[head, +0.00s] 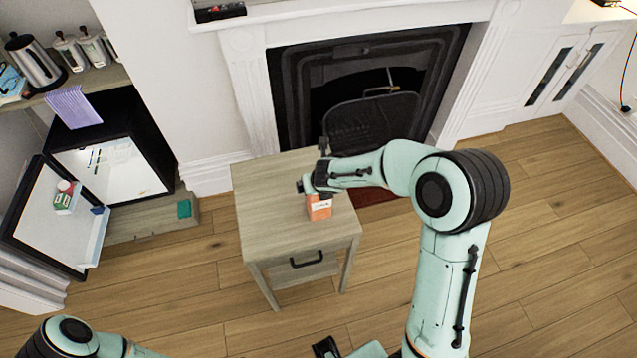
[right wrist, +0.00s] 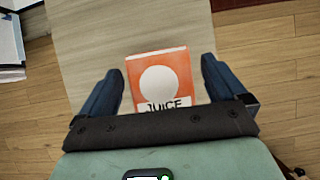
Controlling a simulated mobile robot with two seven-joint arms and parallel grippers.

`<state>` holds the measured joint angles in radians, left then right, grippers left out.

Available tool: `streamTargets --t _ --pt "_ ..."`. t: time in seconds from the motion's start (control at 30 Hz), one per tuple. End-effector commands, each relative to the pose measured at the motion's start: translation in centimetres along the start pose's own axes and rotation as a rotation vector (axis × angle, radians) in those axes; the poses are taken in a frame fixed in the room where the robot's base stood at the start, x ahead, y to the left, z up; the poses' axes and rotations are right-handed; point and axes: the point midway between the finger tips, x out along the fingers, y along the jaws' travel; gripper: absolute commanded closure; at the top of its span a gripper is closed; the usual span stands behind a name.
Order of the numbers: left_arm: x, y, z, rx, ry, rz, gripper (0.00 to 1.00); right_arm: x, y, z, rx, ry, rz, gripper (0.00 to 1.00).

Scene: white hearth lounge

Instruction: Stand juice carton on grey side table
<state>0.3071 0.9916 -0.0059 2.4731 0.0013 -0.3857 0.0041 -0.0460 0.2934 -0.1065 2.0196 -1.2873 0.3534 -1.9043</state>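The orange-and-white juice carton (head: 320,209) stands on the grey side table (head: 265,190), near the right side of its top. In the right wrist view, the carton (right wrist: 160,75) shows a white circle and the word JUICE. My right gripper (head: 316,190) is right over the carton in the head view, hiding part of it. In the right wrist view, the right gripper's fingers (right wrist: 162,80) are spread on either side of the carton, with narrow gaps beside it.
A fireplace (head: 370,100) stands behind the table. At left, an open small fridge (head: 110,165) has its door swung out, with a kettle (head: 35,60) and canisters on the counter above.

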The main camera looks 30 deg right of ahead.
Motion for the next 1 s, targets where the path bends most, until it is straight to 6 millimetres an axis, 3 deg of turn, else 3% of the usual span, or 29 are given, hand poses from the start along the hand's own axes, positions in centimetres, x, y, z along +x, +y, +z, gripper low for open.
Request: streamTargets --t 0.27,0.8,1.0 --pt "-0.3 0.1 -0.1 0.001 0.001 0.0 0.57 -0.5 0.0 0.1 0.001 -0.001 0.0 0.02" --pt "-3.9 2.0 -1.7 0.009 0.026 0.009 0.57 -10.6 0.1 0.4 0.0 -0.005 0.002 0.02" --pt "-4.4 2.3 -2.0 0.011 0.03 0.011 0.57 -11.7 0.2 -0.2 0.024 0.012 0.006 0.02"
